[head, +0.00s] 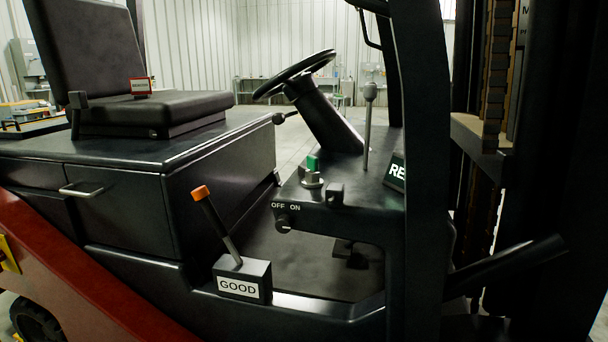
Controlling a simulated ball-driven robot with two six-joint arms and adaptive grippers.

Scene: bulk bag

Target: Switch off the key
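The forklift's dark dashboard (345,212) is in the middle of the head view. White OFF and ON lettering is on its front left face, OFF on the left. Just below the lettering is a small round dark key switch (284,222). It is too small and dark to tell which way the key is turned. On top of the dashboard stands a green tab (312,163) by a pale round knob (312,180). Neither of my grippers is in view.
A lever with an orange grip (201,192) rises from a box marked GOOD, left of and below the switch. The steering wheel (295,76), a tall grey lever (369,115) and a dark pillar (427,180) stand around the dashboard. The seat (155,112) is at left.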

